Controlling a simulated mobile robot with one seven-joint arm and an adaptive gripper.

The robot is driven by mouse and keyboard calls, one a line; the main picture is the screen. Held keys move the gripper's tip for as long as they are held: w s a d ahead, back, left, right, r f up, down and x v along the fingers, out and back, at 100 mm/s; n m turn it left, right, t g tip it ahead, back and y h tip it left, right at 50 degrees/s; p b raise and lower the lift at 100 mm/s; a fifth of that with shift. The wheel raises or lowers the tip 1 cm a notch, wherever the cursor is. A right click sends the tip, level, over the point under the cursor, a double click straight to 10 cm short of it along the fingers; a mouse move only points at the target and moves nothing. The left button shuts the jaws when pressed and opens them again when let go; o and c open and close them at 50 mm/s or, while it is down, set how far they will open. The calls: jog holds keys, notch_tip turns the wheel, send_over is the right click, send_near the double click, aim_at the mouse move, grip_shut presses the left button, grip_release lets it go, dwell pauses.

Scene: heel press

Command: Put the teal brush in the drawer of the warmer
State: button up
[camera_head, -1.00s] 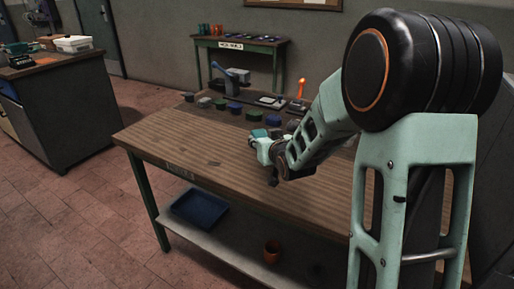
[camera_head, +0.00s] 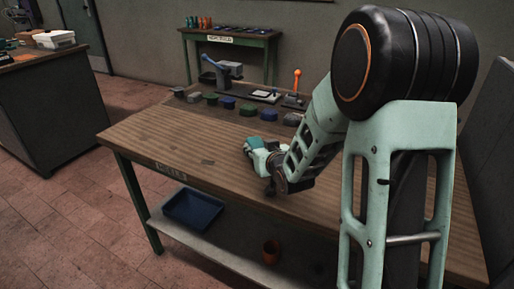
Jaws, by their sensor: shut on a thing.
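My gripper (camera_head: 251,149) is above the wooden workbench (camera_head: 160,128), just in front of a row of small blocks. A small teal thing (camera_head: 255,142), which looks like the teal brush, is at its fingertips. The gripper is shut on it. The jaws are tiny here and partly blend with the pale green arm, so the brush's tilt cannot be told. I cannot make out the warmer or its drawer for certain in this view.
Several dark green, blue and grey blocks (camera_head: 228,103) line the bench's back. Behind them stand a grey press (camera_head: 228,72) and an orange-knobbed lever (camera_head: 297,80). A blue tray (camera_head: 192,208) and orange pot (camera_head: 270,251) sit on the lower shelf. The bench's left front is mostly clear.

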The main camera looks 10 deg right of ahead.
jog(key=shift+f, duration=0.15)
jog(key=o, duration=1.2)
